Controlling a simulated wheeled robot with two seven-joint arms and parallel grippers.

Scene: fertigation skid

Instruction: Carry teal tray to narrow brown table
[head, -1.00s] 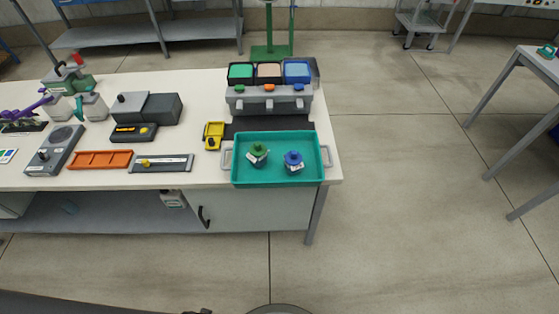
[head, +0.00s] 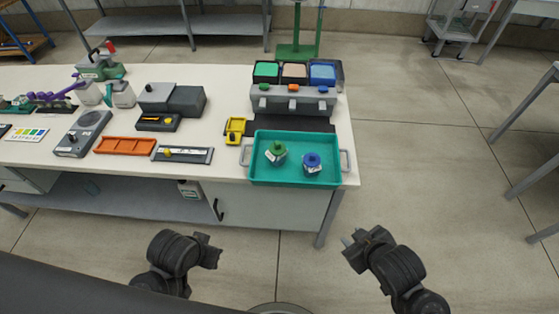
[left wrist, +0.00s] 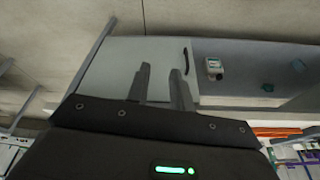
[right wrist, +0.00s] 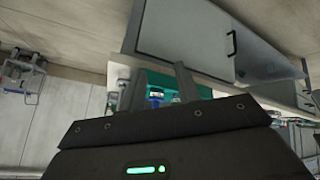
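The teal tray (head: 295,182) sits at the right end of the long white bench (head: 222,160), with a grey handle at its left and right ends. A green-capped bottle (head: 276,152) and a blue-capped bottle (head: 312,163) stand in it. In the right wrist view part of the tray (right wrist: 203,92) shows behind the fingers. My left gripper (head: 214,251) and right gripper (head: 349,240) are in front of the bench, apart from the tray. Their fingers stand apart and empty in the left wrist view (left wrist: 160,72) and right wrist view (right wrist: 158,72). I see no clearly brown table.
A grey three-compartment unit (head: 292,98) stands behind the tray. A yellow device (head: 236,128) is close to its left, and an orange rack (head: 124,146) lies farther left. The floor right of the bench is open, with grey table legs (head: 530,185) at the right edge.

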